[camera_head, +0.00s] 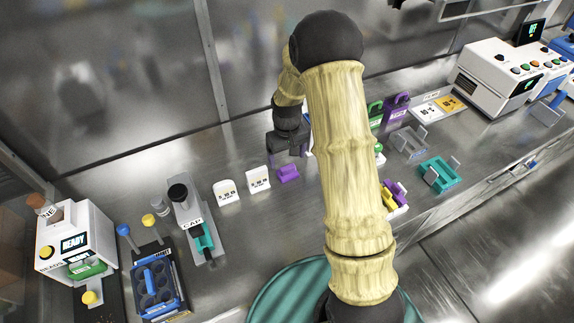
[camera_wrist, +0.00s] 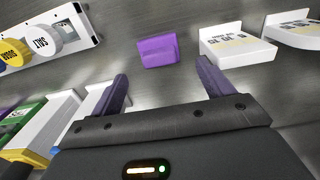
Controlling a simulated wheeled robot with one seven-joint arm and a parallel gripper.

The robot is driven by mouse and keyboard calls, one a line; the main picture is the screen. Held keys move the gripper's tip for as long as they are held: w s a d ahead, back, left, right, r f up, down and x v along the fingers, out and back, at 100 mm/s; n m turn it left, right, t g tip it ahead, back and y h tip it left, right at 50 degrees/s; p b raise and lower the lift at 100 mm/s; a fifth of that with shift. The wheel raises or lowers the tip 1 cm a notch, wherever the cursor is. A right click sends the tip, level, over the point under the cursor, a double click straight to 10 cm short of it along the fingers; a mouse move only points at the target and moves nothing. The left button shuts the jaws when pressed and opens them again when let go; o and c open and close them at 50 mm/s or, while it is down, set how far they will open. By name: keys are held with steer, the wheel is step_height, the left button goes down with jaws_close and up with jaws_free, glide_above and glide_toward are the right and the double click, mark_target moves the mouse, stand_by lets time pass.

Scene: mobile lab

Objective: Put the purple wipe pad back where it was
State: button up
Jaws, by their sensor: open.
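A small purple block (camera_head: 288,174) that looks like the wipe pad rests on the metal bench, just right of two white label cards. It also shows in the wrist view (camera_wrist: 157,50), beyond my fingertips and roughly between them. My gripper (camera_head: 290,148) is by the pad in the head view. In the wrist view my gripper (camera_wrist: 162,82) is open, with two dark purple fingers spread apart and nothing between them. The pad appears apart from the fingers. My arm hides part of the bench to the right of the pad.
White label cards (camera_head: 258,180) (camera_wrist: 237,45) stand close beside the pad. A white holder with salt and sugar caps (camera_wrist: 47,40) is on the other side. Purple and green holders (camera_head: 396,108) and a teal tray (camera_head: 440,175) stand right of my arm. Bare bench lies in front of the cards.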

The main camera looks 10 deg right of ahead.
mark_target(288, 169)
steer(key=shift+r, duration=2.8)
steer(key=s+r+m+t, duration=0.1)
steer(key=s+r, duration=0.3)
steer(key=s, duration=0.5)
steer(key=s+r+m+t, duration=0.1)
steer(key=s+r, duration=0.3)
steer(key=s, duration=0.6)
steer(key=shift+t, duration=0.3)
steer(key=shift+s, duration=0.1)
